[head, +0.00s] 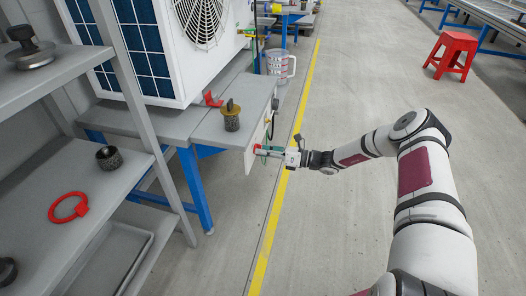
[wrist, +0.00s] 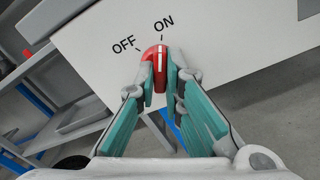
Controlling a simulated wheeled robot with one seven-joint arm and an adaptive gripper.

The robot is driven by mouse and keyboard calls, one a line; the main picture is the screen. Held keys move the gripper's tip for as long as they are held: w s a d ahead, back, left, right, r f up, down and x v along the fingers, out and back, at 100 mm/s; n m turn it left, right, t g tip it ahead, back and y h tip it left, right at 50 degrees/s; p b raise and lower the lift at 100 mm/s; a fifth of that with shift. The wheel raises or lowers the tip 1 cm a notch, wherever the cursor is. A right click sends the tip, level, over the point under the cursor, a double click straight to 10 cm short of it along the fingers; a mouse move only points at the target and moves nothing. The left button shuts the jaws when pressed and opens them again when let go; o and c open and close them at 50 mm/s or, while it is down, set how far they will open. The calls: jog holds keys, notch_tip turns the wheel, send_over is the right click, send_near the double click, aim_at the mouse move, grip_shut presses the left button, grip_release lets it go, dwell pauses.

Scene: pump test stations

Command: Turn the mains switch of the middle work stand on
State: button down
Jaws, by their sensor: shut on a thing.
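The mains switch is a red rotary knob (wrist: 157,54) with a white line, on a pale panel (wrist: 225,40) marked OFF and ON. In the wrist view the white line points close to the ON tick, slightly to its OFF side. My gripper (wrist: 161,76) has its teal-padded fingers on both sides of the knob, closed on it; they hide part of its lower half. In the head view my gripper (head: 264,151) reaches the end panel of the work stand (head: 205,125), and the knob (head: 257,148) shows as a bit of red at the fingertips.
A white unit with a fan (head: 165,45) stands on the work stand, with a red bracket (head: 213,100) and a brass-coloured part (head: 231,118) near its edge. A grey shelf (head: 100,195) is at left. A red stool (head: 452,52) stands far right. The floor between is clear.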

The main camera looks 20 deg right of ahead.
jog(key=shift+m, duration=0.4)
jog(key=c, duration=1.7)
grip_release()
jog(key=v, duration=1.2)
